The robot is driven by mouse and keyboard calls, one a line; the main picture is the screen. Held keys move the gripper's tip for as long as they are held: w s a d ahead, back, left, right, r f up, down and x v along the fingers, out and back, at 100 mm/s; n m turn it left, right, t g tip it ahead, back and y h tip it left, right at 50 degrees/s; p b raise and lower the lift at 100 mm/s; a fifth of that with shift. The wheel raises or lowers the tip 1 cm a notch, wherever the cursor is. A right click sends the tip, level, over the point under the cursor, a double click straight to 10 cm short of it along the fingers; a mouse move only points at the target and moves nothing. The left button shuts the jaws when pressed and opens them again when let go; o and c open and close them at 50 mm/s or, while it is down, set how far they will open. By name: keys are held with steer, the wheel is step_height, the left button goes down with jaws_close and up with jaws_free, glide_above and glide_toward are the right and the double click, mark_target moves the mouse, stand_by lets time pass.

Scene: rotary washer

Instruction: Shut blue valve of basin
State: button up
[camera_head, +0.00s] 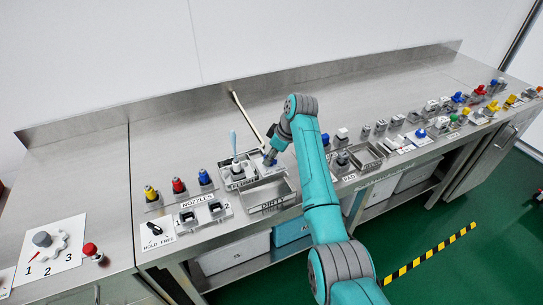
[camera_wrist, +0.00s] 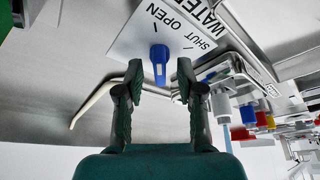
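The blue valve (camera_wrist: 159,60) is a small blue lever on a white plate (camera_wrist: 135,42) marked OPEN, SHUT and WATER in the wrist view. Its narrow end points down the picture, toward my gripper. My gripper (camera_wrist: 158,88) is open, one finger to each side of the lever's line, with a gap between them and nothing held. I cannot tell whether a finger touches the lever. In the head view my gripper (camera_head: 271,156) is over the basin area, and a bit of blue shows there. The long pale spout (camera_head: 246,115) of the basin rises behind it.
A metal tray (camera_head: 290,204) lies in front of my gripper. A holder with a light blue-tipped tool (camera_head: 234,145) stands to its left. Yellow, red and blue nozzles (camera_head: 178,186) stand farther left. Several small coloured parts line the bench to the right. The back bench surface is clear.

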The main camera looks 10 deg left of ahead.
jaws_close()
steer(key=shift+m, duration=0.3)
steer(key=m, duration=0.2)
steer(key=m+t, duration=0.1)
steer(key=shift+s+a+m+t+h, duration=0.1)
steer(key=shift+m+t+h, duration=0.2)
steer(key=shift+m+h, duration=0.1)
steer(key=m+t+h, duration=0.1)
steer(key=m, duration=0.3)
steer(key=shift+m, duration=0.3)
steer(key=m+h, duration=0.1)
steer(key=m, duration=0.1)
steer(key=m+h, duration=0.1)
steer(key=m, duration=0.1)
steer(key=shift+a+t, duration=0.15)
steer(key=shift+t, duration=0.15)
steer(key=shift+m+h, duration=0.7)
steer(key=shift+m, duration=1.3)
steer(key=shift+s, duration=0.1)
